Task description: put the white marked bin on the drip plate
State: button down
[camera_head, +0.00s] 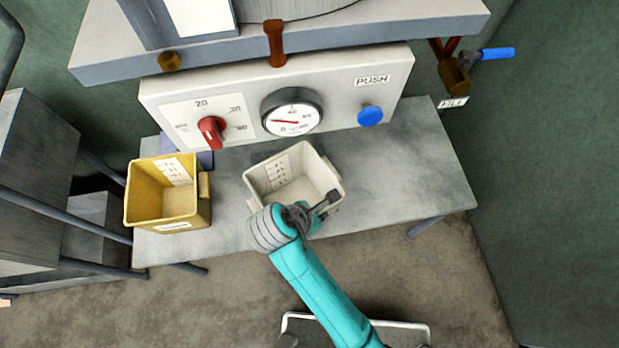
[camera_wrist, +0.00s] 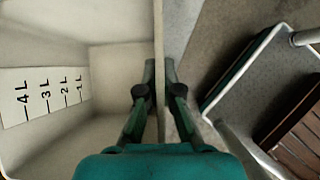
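The white bin (camera_head: 266,181) is at the middle of the grey table, open side up, with a marked litre scale on its inner wall. The scale also shows at the left of the wrist view, inside the white bin (camera_wrist: 115,60). My gripper (camera_wrist: 160,70) straddles one bin wall, one finger inside and one outside, both closed up against it. In the head view my gripper (camera_head: 327,203) is at the bin's near right rim. A flat bluish-purple plate (camera_head: 205,159) shows partly behind the yellow bin; I cannot tell whether it is the drip plate.
A yellow bin (camera_head: 160,207) with a similar scale stands at the table's left end. A control panel (camera_head: 340,90) with a red knob, gauge and blue button rises behind. The grey table (camera_head: 405,165) is clear at right. Metal shelving (camera_head: 35,150) stands at far left.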

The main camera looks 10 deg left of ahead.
jog(key=w+a, duration=0.1)
jog(key=w, duration=0.2)
jog(key=w+a, duration=0.1)
jog(key=w, duration=0.6)
jog(key=shift+a, duration=0.4)
jog(key=shift+f, duration=1.7)
jog(key=c, duration=1.3)
grip_release()
jog(key=shift+f, duration=0.1)
